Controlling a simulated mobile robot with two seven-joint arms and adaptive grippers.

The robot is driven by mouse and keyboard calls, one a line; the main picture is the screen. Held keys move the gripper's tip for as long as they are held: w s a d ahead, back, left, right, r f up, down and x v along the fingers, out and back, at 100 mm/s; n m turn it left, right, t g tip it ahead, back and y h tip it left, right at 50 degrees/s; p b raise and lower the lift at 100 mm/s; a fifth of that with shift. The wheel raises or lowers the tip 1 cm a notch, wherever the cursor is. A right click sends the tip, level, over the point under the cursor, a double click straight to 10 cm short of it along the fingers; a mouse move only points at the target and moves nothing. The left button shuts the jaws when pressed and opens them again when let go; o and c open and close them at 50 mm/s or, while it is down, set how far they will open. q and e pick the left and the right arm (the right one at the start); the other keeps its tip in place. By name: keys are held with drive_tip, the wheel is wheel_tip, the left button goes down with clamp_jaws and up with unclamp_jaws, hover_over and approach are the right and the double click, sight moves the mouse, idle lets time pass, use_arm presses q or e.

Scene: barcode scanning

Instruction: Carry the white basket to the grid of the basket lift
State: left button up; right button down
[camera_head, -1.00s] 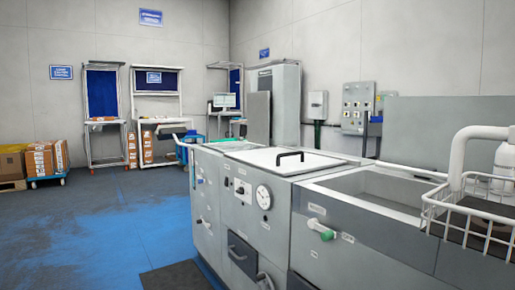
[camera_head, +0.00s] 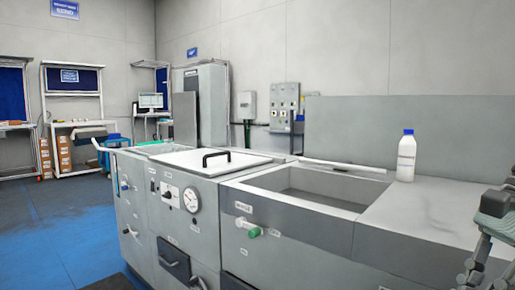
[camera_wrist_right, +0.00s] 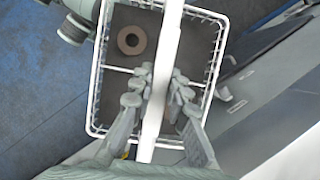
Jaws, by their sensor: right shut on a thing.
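The white wire basket (camera_wrist_right: 97,72) shows in the right wrist view, with a dark bottom and a brown ring (camera_wrist_right: 131,40) lying in it. A second brownish part is partly hidden by the fingers. The thick white handle (camera_wrist_right: 171,28) runs across the basket. My right gripper (camera_wrist_right: 163,82) is shut on this handle. In the head view, only grey links of my right arm show at the right edge; the basket is out of that view. I cannot make out the grid of the lift. My left gripper is not in view.
A grey machine has a white lid (camera_head: 205,163) with a black handle and, beside it, an open basin (camera_head: 300,190). A white bottle with a blue cap (camera_head: 406,158) stands on the worktop right of the basin. Blue floor (camera_head: 70,225) is clear at left.

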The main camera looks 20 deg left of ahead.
drive_tip(key=s+d+f+n+h, duration=0.1)
drive_tip(key=f+n, duration=0.3)
drive_tip(key=f, duration=0.6)
drive_tip(key=s+d+f+n+g+h, duration=0.1)
drive_tip(key=s+d+f+n, duration=0.1)
drive_tip(key=f, duration=0.9)
drive_tip(key=s+d+f+n+g+h, duration=0.1)
drive_tip(key=d+f+n, duration=0.3)
drive_tip(key=f, duration=0.6)
drive_tip(key=shift+s+f+n+h, duration=0.3)
drive_tip(key=shift+s+n+h, duration=0.15)
drive_tip(key=shift+n, duration=0.65)
